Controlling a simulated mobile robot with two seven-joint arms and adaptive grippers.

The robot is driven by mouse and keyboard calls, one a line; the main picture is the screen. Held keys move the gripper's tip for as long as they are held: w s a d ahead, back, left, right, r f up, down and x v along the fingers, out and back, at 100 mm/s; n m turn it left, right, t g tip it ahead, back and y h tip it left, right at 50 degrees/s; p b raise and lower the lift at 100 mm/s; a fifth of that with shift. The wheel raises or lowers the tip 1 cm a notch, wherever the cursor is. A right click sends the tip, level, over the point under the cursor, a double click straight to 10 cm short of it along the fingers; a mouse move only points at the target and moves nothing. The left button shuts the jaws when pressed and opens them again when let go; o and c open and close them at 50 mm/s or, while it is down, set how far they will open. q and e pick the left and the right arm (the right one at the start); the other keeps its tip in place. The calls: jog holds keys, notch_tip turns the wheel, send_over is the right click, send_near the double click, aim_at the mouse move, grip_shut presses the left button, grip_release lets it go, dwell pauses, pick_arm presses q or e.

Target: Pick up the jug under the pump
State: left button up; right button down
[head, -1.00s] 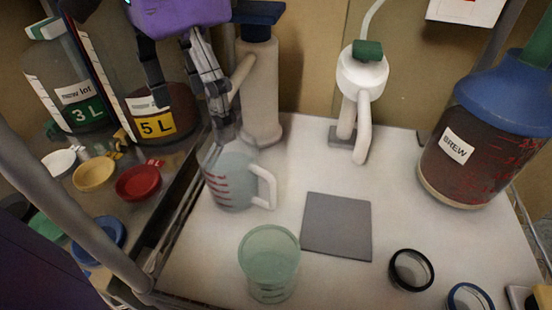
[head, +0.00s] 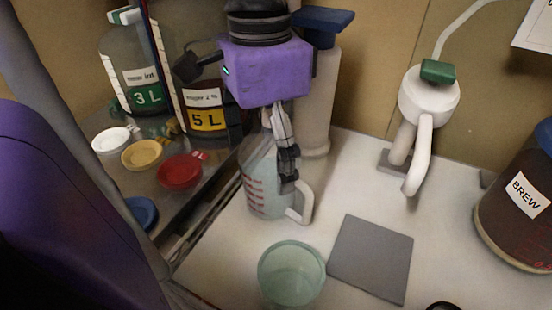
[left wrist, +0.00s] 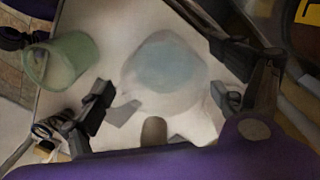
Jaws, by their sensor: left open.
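The clear measuring jug (head: 262,195) with red marks, bluish liquid and a white handle stands upright on the white tabletop, beside the white pump bottle (head: 316,105) with a dark blue top. My left gripper (head: 284,172) is over the jug, pointing down, and hides part of its upper side; it also hides the pump's spout. In the left wrist view the jug (left wrist: 168,68) lies between the two spread fingers (left wrist: 163,92), with its handle toward the palm. Gaps show on both sides, so the gripper is open. My right gripper is in neither view.
A green cup (head: 292,272) stands in front of the jug and a grey square mat (head: 371,259) lies to its right. A white tap (head: 428,98) and the BREW vessel (head: 520,210) stand farther right. Coloured lids and 3 L and 5 L vessels crowd the left.

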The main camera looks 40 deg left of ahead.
pick_arm(q)
jog(key=shift+c, duration=0.5)
jog(key=c, duration=2)
jog(key=shift+r, duration=0.1)
